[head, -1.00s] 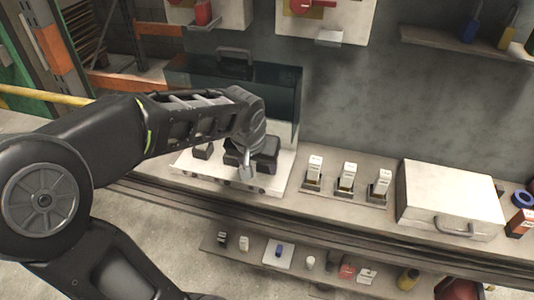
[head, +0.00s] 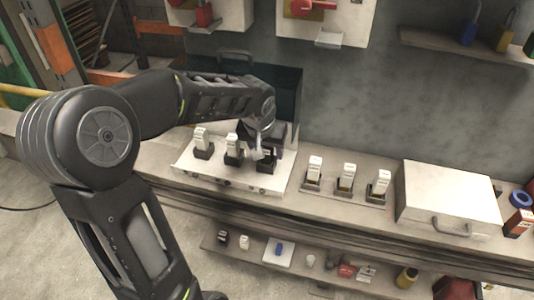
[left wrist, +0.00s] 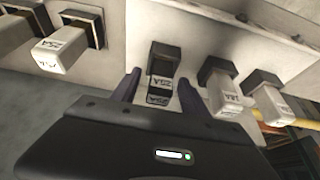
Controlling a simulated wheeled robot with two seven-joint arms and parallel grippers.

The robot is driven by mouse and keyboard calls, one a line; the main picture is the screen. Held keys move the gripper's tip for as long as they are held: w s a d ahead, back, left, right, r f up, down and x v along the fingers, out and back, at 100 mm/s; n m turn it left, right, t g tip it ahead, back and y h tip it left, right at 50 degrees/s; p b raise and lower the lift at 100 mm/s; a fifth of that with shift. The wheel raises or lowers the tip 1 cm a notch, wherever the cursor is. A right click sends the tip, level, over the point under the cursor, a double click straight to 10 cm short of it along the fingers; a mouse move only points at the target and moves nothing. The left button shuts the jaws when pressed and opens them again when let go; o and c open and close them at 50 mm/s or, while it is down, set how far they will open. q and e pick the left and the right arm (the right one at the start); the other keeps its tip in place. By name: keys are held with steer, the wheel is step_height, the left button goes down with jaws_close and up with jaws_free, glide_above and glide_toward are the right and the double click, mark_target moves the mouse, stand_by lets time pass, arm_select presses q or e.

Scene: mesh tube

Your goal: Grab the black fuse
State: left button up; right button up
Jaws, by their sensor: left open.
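My left gripper (left wrist: 160,94) is open, with one purple-grey finger on each side of the fuse and visible gaps between. In the head view my left gripper (head: 263,146) is over the right-hand socket (head: 267,165) of the white fuse panel (head: 222,180); it largely hides the black fuse there. Two white fuses stand in the same panel, one on the left (head: 202,138) and one in the middle (head: 233,144). My right gripper is not in view.
Three white fuses in holders, one of them the middle one (head: 346,176), stand on the bench right of the panel. A white case (head: 450,195) lies further right. A lower shelf (head: 300,275) holds small items. A dark open lid (head: 285,90) rises behind the panel.

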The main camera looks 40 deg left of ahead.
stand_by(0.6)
arm_select(q)
jaws_close()
stand_by(0.3)
